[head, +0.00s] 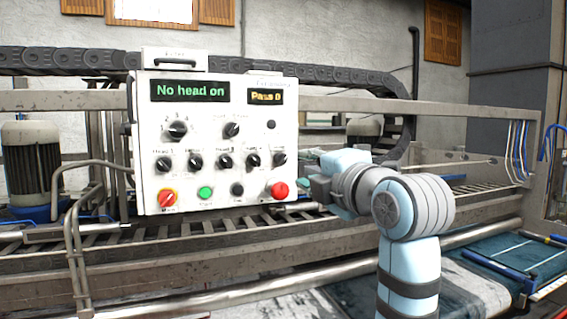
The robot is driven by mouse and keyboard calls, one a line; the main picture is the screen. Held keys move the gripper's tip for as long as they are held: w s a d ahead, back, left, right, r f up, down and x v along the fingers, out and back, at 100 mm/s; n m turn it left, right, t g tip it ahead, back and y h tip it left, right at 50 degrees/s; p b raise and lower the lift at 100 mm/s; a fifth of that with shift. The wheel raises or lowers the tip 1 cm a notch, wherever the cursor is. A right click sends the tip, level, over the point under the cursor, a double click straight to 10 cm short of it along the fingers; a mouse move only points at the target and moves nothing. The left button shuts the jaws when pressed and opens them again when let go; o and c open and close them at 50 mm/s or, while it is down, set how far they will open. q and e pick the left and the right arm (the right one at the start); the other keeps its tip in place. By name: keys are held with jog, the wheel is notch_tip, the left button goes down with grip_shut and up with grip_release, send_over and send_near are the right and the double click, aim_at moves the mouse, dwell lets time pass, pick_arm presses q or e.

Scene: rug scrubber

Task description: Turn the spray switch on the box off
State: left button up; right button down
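The white control box (213,88) stands left of centre, its front facing me. It has two lit displays, reading "No head on" (190,91) and "Pass 0" (265,97). Several black rotary knobs sit below, among them a large knob (177,128), an upper knob (232,130) and the middle row's rightmost knob (280,159). The small labels are too blurred to tell which is the spray switch.
The box's bottom row has a red-and-yellow switch (167,198), a green button (205,193), a black knob (237,189) and a red button (278,190). Metal rails (460,109) and a cable chain (60,61) run behind. The space before the panel is clear.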

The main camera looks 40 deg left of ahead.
aim_at(284, 161)
pick_arm(q)
jog(key=p+x, duration=0.3)
jog(key=x, duration=1)
jog(key=shift+w, duration=0.15)
jog(key=shift+w+a, duration=0.1)
jog(key=shift+a, duration=0.15)
jog(key=shift+w+f, duration=0.15)
jog(key=shift+w, duration=0.05)
grip_shut()
